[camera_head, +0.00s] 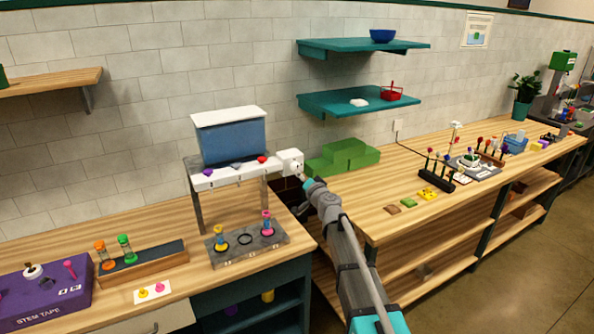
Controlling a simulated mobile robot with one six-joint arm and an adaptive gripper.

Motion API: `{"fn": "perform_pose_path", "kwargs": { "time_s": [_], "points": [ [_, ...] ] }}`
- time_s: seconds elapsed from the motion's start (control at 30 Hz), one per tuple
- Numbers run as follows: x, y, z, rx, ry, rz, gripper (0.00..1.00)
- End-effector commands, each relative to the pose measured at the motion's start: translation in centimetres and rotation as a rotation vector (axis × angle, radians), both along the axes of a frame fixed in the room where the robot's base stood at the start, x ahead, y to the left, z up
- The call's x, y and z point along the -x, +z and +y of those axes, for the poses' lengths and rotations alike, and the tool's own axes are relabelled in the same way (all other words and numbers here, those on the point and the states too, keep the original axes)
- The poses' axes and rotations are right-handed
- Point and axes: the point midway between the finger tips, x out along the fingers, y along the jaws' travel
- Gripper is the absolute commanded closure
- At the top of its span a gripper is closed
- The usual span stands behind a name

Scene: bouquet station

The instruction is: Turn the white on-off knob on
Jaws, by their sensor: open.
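A white block-shaped fitting (290,159) sits at the right end of the white bar (232,176) under a blue tank with a white lid (234,138). A white round knob (33,271) stands on the purple STEM TAPE box (45,296) at the far left. I cannot tell which of these is the on-off knob, nor read any on or off mark. My gripper (303,180) is just below and right of the white fitting, open, with its fingers small and partly hidden. I cannot tell whether it touches the fitting.
A grey stand plate (248,249) with two coloured vials is below the bar. A wooden rack (145,261) stands left of it. Green blocks (343,157) lie behind my arm. The right counter holds a black flower rack (437,181). A gap separates the counters.

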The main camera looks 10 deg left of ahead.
Motion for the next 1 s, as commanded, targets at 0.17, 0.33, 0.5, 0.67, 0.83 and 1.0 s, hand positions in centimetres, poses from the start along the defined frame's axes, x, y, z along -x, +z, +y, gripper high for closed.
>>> {"fn": "perform_pose_path", "kwargs": {
  "time_s": [0.17, 0.33, 0.5, 0.67, 0.83, 1.0],
  "points": [
    [-2.7, 0.0, 1.4, 0.000, 0.001, 0.000, 0.13],
    [-4.4, 0.0, 2.3, 0.000, 0.000, 0.000, 0.13],
    [-5.3, 0.0, 2.7, 0.000, -0.001, 0.000, 0.13],
    [-5.5, 0.0, 2.8, 0.000, -0.001, 0.000, 0.13],
    [-5.4, 0.0, 2.8, 0.000, -0.001, 0.000, 0.13],
    [-5.4, 0.0, 2.8, 0.000, -0.001, 0.000, 0.33]
  ]
}}
